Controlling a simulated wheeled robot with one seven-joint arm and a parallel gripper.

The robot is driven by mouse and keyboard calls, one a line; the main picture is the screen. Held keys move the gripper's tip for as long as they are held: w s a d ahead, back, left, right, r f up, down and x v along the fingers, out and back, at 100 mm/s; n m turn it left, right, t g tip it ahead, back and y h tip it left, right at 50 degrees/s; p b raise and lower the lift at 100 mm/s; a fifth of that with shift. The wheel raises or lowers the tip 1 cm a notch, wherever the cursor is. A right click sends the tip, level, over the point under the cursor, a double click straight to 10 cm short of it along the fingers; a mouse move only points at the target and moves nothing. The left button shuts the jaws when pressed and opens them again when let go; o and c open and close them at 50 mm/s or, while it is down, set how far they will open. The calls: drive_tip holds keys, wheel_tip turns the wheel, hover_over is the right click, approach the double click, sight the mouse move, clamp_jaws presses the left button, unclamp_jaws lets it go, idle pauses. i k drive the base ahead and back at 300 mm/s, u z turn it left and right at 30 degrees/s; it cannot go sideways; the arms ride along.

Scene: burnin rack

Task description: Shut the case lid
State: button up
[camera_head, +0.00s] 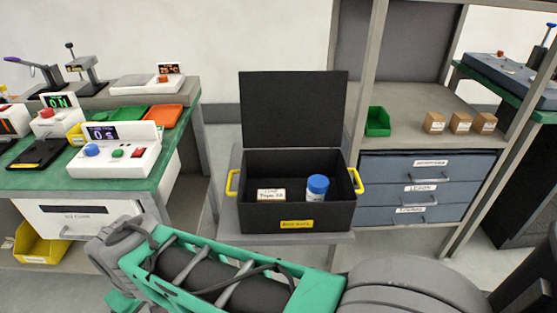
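The black case (265,212) stands on a small grey stand in the middle of the view, with yellow handles at its left and right sides. Its lid (293,110) stands open and upright along the back edge. Inside are a small white labelled box (271,195) and a white jar with a blue cap (317,187). A yellow label is on the case front. My arm, green and grey, crosses the bottom of the view in front of the case. No gripper fingers can be made out at its left end.
A green-topped bench (175,165) with instruments and coloured trays is at left. A shelf rack with blue drawers (425,190), a green bin (378,122) and small cardboard boxes (461,122) stands close at right. A yellow bin (40,244) sits low at left.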

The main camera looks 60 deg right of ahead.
sight(294, 109)
drive_tip(key=i, duration=0.1)
drive_tip(key=z, duration=2.2)
